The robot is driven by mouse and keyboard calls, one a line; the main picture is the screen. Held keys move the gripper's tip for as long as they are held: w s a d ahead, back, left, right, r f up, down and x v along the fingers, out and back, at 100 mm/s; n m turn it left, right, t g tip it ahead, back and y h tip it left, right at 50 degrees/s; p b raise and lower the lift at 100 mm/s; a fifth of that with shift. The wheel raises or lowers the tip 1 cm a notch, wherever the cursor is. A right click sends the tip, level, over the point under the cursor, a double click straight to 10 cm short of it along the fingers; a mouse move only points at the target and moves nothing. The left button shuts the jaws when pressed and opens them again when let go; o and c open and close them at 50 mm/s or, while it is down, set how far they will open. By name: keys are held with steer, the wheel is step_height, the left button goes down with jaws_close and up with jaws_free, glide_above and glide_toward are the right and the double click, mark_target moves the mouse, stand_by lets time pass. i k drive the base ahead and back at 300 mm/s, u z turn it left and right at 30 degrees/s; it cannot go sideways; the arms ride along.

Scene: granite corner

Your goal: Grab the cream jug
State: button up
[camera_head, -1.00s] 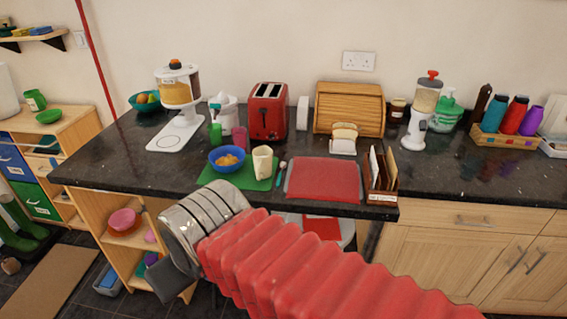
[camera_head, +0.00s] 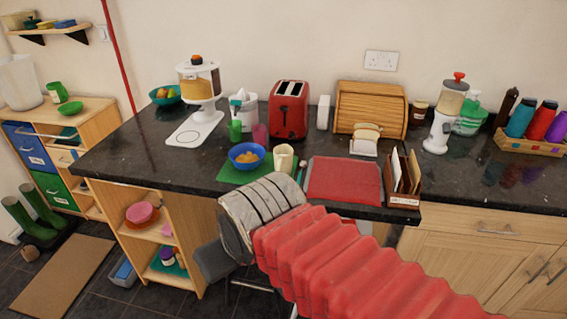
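The cream jug (camera_head: 284,158) stands upright on the green mat (camera_head: 233,173), near the front edge of the dark granite counter. It is just right of a blue bowl (camera_head: 247,155) with orange food in it. My arm's silver and red sections pass in front of the counter edge and reach up close below the jug in the picture. My gripper (camera_head: 214,262) is the dark grey end at the lower left of the arm, below the counter top and apart from the jug. Its fingers cannot be made out clearly.
A red mat (camera_head: 344,180) lies right of the jug, with a letter rack (camera_head: 404,180) beside it. A green cup (camera_head: 235,131), a pink cup (camera_head: 260,135) and a red toaster (camera_head: 289,110) stand behind. Open shelves (camera_head: 150,240) are under the counter's left end.

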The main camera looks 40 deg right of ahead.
mark_target(284, 164)
steer(key=u, duration=0.05)
steer(key=i, duration=1)
steer(key=z, duration=0.05)
